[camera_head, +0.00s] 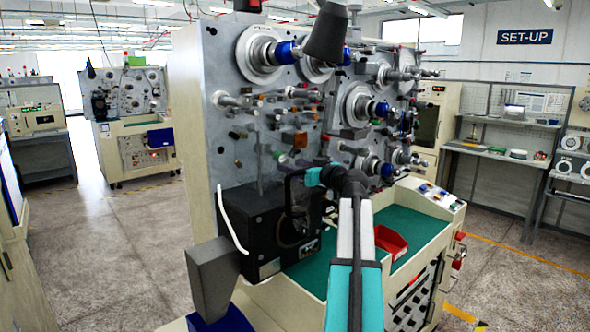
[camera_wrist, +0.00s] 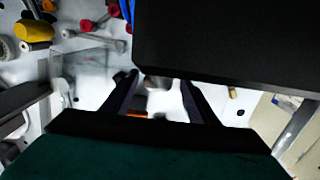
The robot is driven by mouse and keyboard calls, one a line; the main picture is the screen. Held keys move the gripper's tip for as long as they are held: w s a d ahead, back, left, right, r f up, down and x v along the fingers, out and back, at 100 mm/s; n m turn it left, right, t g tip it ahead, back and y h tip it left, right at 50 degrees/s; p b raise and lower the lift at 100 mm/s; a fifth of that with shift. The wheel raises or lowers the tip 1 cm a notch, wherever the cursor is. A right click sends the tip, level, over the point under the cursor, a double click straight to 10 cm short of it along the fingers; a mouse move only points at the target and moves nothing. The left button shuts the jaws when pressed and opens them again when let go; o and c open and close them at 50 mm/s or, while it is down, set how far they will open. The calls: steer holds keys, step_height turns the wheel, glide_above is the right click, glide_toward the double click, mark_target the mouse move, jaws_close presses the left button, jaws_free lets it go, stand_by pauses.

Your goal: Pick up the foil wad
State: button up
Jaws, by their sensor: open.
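In the wrist view, the two dark fingers of my gripper (camera_wrist: 158,100) stand apart. A small greyish, shiny patch shows between them; it may be the foil wad, but it is too small and partly covered to be sure. I cannot tell whether the fingers touch it. In the head view, my gripper (camera_head: 292,190) is in front of the winding machine's lower face, by the black box. I cannot make out a foil wad in the head view.
The winding machine (camera_head: 232,140) carries many protruding spindles and rollers. A black box (camera_head: 262,232) stands at its lower left. A red tray (camera_head: 390,242) lies on the green work surface (camera_head: 405,222), which has free room around it. A large dark block (camera_wrist: 230,45) fills the wrist view's upper right.

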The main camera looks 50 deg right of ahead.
steer(key=w, duration=0.1)
steer(key=w+p, duration=0.1)
steer(key=w, duration=0.1)
steer(key=shift+d, duration=0.25)
steer(key=shift+w+f+p, duration=0.1)
steer(key=shift+w+p, duration=0.2)
steer(key=shift+w, duration=0.15)
steer(key=shift+c, duration=0.4)
steer(key=c, duration=1)
